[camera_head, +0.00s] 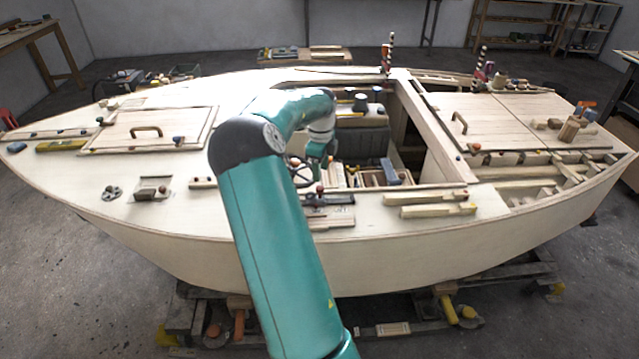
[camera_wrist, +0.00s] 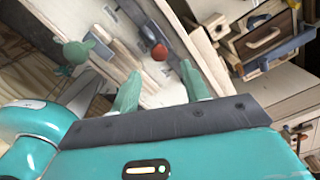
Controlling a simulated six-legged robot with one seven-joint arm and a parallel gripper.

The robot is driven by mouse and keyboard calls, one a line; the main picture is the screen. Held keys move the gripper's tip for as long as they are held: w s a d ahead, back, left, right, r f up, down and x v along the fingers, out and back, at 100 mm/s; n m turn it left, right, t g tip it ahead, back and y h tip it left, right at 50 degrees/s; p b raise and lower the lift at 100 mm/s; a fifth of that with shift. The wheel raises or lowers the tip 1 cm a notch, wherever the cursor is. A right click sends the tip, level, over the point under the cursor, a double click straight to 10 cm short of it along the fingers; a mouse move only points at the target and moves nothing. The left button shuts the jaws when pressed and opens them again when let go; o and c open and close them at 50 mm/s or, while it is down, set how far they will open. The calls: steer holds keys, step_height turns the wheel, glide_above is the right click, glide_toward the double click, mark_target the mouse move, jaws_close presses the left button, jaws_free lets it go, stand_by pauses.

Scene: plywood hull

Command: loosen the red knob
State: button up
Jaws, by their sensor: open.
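The red knob (camera_wrist: 159,52) shows in the wrist view as a small rounded red-orange head, just beyond my fingertips. It sits on a pale strip beside the wooden edge. My gripper (camera_wrist: 160,72) is open, with one green finger to each side of the knob's line and a gap between the fingers. I cannot tell the exact distance, but no finger appears to touch the knob. In the head view a small red knob (camera_head: 319,188) shows beside a dark fitting on the near deck, below my arm's end. My fingertips are hard to make out there.
A green winged piece (camera_wrist: 76,52) stands left of my fingers in the wrist view. Wooden drawers (camera_wrist: 262,40) lie to the right.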

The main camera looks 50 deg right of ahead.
mark_target(321, 187)
step_height(321, 187, down, 6)
stand_by(0.4)
